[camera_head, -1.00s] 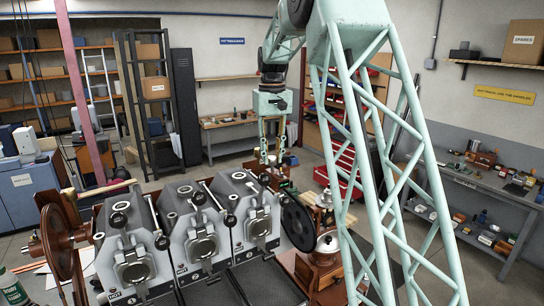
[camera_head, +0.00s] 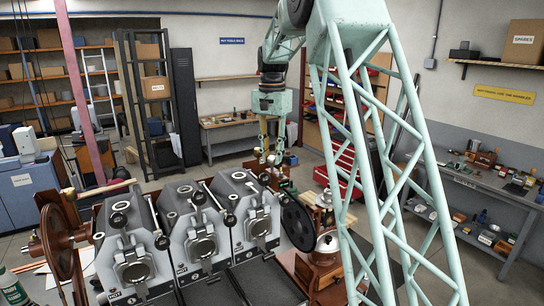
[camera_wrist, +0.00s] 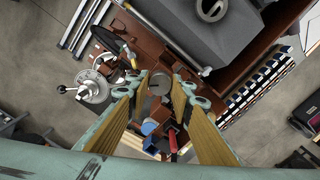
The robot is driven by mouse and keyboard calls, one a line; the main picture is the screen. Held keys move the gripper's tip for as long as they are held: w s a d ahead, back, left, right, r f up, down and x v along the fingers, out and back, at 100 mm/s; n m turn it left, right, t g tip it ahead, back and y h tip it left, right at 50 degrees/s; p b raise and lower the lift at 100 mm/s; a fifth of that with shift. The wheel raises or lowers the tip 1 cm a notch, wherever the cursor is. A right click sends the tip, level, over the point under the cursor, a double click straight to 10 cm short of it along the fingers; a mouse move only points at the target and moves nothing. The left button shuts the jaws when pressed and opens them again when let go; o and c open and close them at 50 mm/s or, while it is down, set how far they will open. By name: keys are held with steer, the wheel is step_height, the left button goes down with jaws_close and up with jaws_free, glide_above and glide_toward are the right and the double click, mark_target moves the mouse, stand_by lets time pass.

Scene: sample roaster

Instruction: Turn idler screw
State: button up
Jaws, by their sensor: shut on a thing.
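My gripper (camera_head: 270,156) points down behind the right-hand roaster unit in the head view. In the head view the screw cannot be told apart behind the roaster and the fingertips.
Three grey roaster units (camera_head: 197,235) stand in a row in front of my gripper. A black wheel (camera_head: 298,222) is close on the right, with a wooden grinder (camera_head: 322,262) beyond it. A large brown wheel (camera_head: 64,250) stands at the left end.

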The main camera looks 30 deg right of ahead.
steer(key=m, duration=1.8)
steer(key=shift+m, duration=0.3)
steer(key=m, duration=0.5)
steer(key=shift+m, duration=0.4)
stand_by(0.3)
steer(key=o, duration=0.9)
steer(key=shift+c, duration=0.2)
steer(key=shift+r, duration=0.1)
